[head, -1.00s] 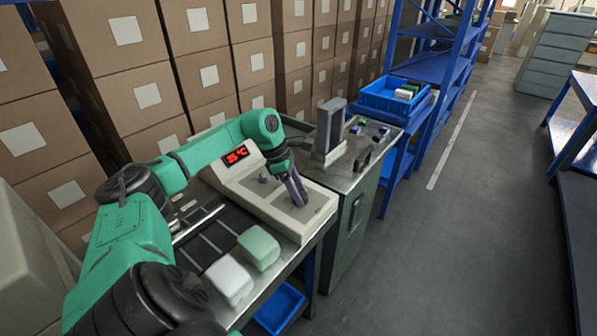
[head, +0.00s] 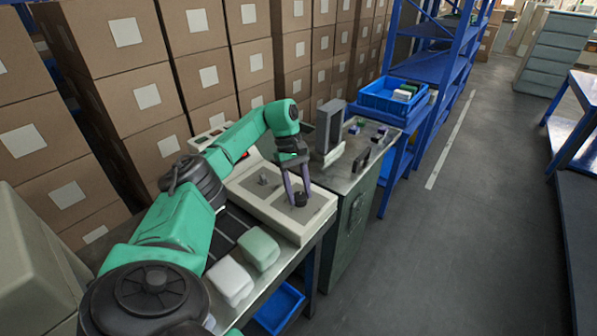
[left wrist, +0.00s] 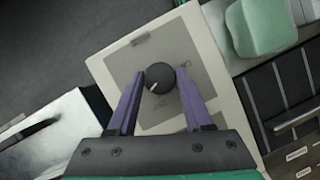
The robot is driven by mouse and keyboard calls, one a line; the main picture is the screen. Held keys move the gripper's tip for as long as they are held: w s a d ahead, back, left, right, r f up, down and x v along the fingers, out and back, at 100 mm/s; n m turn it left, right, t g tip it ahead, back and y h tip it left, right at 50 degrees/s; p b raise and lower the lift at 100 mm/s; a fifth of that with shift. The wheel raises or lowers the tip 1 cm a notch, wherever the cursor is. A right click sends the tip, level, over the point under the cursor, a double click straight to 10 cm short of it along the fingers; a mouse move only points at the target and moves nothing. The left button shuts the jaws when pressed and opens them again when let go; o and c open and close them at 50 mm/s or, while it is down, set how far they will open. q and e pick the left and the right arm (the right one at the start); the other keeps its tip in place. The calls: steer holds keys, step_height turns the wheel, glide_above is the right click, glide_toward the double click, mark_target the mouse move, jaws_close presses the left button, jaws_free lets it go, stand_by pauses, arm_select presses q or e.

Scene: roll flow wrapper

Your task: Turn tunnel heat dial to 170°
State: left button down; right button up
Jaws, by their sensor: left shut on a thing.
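The black dial (head: 300,199) sits on a grey plate on the sloped front of the cream control box (head: 275,218). In the left wrist view the dial (left wrist: 158,78) is round, with a white pointer mark toward its lower left. My left gripper (head: 297,192) reaches down over it. Its two purple fingers (left wrist: 158,82) are shut on the dial from both sides. The scale around the dial cannot be read. The red display (head: 246,155) on the box is almost wholly hidden by my arm. My right gripper is out of view.
A metal cabinet (head: 347,225) with an upright grey unit (head: 329,126) stands to the right.

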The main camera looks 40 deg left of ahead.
mark_target(300, 194)
arm_select(q)
steer(key=shift+w+m+g+y, duration=0.15)
steer(key=shift+m+g, duration=0.25)
steer(key=shift+m, duration=0.7)
steer(key=shift+s+m+g+y, duration=0.1)
steer(key=shift+m+g+y, duration=0.25)
steer(key=shift+m, duration=0.75)
steer(key=shift+c, duration=1.5)
jaws_free()
steer(key=shift+w, duration=0.1)
steer(key=shift+r, duration=0.3)
step_height(300, 194, up, 6)
steer(key=shift+p, duration=0.75)
step_height(300, 194, up, 13)
steer(key=p, duration=0.9)
steer(key=shift+r, duration=0.15)
